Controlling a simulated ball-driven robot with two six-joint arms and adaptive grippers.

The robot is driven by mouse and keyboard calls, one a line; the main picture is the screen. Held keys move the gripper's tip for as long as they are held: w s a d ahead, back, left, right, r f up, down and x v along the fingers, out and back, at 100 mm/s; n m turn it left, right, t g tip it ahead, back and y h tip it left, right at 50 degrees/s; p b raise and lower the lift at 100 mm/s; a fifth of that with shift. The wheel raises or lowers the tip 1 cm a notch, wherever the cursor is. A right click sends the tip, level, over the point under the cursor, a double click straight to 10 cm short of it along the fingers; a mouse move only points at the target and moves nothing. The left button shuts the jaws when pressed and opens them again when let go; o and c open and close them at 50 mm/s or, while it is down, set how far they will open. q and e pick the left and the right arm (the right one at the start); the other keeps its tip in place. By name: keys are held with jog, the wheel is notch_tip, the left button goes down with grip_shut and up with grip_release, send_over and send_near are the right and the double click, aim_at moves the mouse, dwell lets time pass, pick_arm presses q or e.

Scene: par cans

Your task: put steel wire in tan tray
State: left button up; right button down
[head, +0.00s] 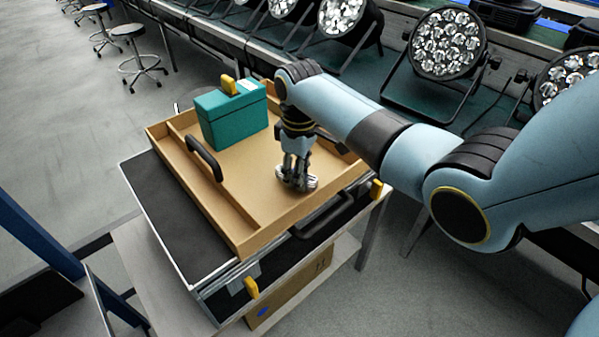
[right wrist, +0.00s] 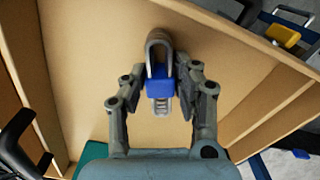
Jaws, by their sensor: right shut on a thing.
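The tan tray (head: 243,178) lies on a black case, and its floor and walls fill most of the right wrist view (right wrist: 90,60). My right gripper (head: 297,180) is inside the tray outline, low over its right half. It is shut on the steel wire, a silvery bent loop with a blue band (right wrist: 160,85), seen between the fingers in the right wrist view. In the head view the fingers partly hide the wire. I cannot tell whether the wire touches the tray floor. My left gripper is not in view.
A teal box (head: 233,118) with a yellow latch stands in the tray's far left part. Black handles (head: 203,158) sit at the tray's sides. The black case (head: 160,205) beneath has yellow latches. Par lights (head: 447,43) line the bench behind. The tray's middle floor is clear.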

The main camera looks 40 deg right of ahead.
jog(key=c, duration=1.5)
grip_release()
jog(key=shift+f, duration=0.1)
jog(key=o, duration=0.5)
notch_tip(320, 180, up, 12)
